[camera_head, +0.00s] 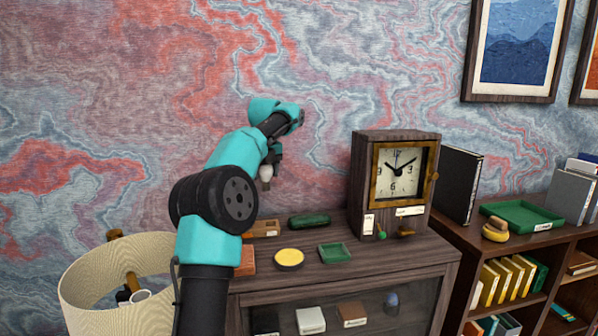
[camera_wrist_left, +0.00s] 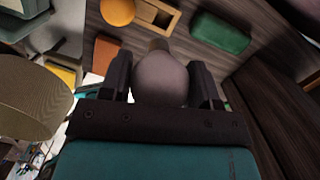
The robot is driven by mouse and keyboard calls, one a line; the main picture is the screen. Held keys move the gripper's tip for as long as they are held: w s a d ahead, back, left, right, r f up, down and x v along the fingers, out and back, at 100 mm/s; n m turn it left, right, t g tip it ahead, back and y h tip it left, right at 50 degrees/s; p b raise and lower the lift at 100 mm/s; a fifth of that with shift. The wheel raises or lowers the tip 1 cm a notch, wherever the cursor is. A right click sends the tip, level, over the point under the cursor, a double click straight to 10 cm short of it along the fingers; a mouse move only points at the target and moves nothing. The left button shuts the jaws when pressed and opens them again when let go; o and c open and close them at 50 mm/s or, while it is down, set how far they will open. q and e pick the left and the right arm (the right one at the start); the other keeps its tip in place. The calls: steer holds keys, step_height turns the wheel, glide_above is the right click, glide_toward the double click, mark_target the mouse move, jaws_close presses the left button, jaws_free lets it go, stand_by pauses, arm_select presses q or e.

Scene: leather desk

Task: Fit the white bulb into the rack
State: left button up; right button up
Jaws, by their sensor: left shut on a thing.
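The white bulb (camera_head: 266,173) hangs below my left gripper (camera_head: 271,157), which is shut on it above the back of the dark wooden cabinet. In the left wrist view the bulb (camera_wrist_left: 160,78) looks greyish and sits between the two dark fingers of my left gripper (camera_wrist_left: 160,80). A light wooden block with a recess (camera_head: 264,229), which may be the rack, lies on the cabinet top below the bulb, clear of it. It also shows in the left wrist view (camera_wrist_left: 154,14), beyond the bulb. My right gripper is not in view.
A green oblong object (camera_head: 309,221) lies right of the wooden block. A wooden clock (camera_head: 394,184) stands to the right.

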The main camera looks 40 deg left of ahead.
arm_select(q)
steer(key=shift+w+d, duration=0.4)
steer(key=shift+w, duration=0.05)
steer(key=shift+f, duration=0.4)
steer(key=shift+f, duration=6.25)
steer(key=o, duration=1)
